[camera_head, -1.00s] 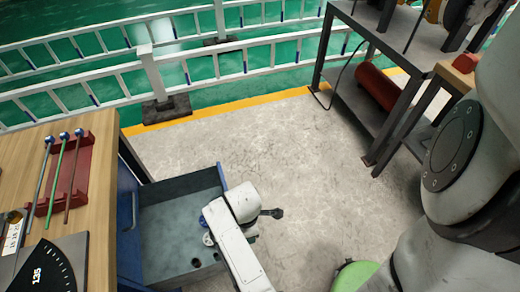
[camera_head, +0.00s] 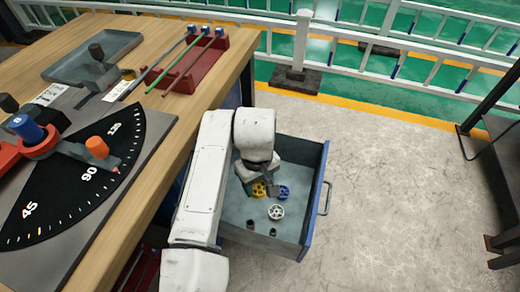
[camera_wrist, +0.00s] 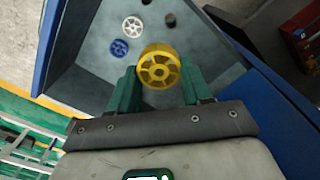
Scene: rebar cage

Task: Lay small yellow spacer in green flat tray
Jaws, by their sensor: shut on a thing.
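The small yellow spacer (camera_wrist: 159,67) is a spoked wheel between the two green fingers of my gripper (camera_wrist: 158,88) in the wrist view. My gripper is shut on it. In the head view, my gripper (camera_head: 266,183) is over the open drawer (camera_head: 318,200), with the spacer (camera_head: 259,190) partly hidden below it. I cannot tell whether the spacer touches the drawer floor. The flat tray (camera_head: 92,55) is shallow, grey-green and looks empty; it lies on the wooden bench at the upper left of the head view.
A blue spoked wheel (camera_head: 283,192), a white one (camera_head: 276,212) and small dark pieces are in the drawer. On the wooden bench (camera_head: 165,118) are a red rack (camera_head: 195,62) with rods and a black angle dial (camera_head: 75,180). The drawer walls surround my gripper.

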